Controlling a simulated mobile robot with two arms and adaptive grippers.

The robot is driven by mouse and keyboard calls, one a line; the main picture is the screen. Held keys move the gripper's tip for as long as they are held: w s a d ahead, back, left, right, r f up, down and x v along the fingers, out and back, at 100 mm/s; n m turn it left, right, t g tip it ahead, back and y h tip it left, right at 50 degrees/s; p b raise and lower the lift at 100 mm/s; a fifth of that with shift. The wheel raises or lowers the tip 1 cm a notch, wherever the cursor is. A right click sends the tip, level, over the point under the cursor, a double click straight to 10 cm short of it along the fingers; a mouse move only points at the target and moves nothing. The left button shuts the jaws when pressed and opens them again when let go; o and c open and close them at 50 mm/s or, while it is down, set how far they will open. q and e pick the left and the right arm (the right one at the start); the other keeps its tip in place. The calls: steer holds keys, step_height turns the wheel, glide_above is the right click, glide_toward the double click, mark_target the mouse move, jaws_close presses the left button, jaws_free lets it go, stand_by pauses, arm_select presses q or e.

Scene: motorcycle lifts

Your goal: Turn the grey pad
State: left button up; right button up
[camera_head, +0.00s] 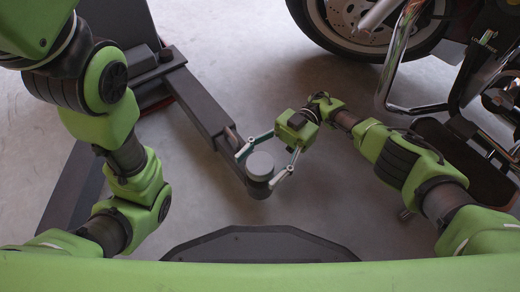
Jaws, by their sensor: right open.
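The grey pad (261,164) is a round disc on top of a dark cylindrical post at the end of a dark lift arm (196,100). My right gripper (258,170) is open, with one finger on the upper left side of the pad and the other on its lower right side. The fingers straddle the pad; whether they touch it I cannot tell. My left arm (125,165) hangs at the left, bent downward, and its gripper is not visible.
A motorcycle (440,50) with a front wheel and chrome bars stands at the upper right. A dark lift column base (130,30) is at the upper left, with a dark leg (72,192) behind my left arm. The concrete floor between is clear.

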mark_target(260, 164)
step_height(260, 164, up, 9)
steer(key=shift+f, duration=0.1)
stand_by(0.3)
steer(key=shift+s, duration=0.1)
stand_by(0.3)
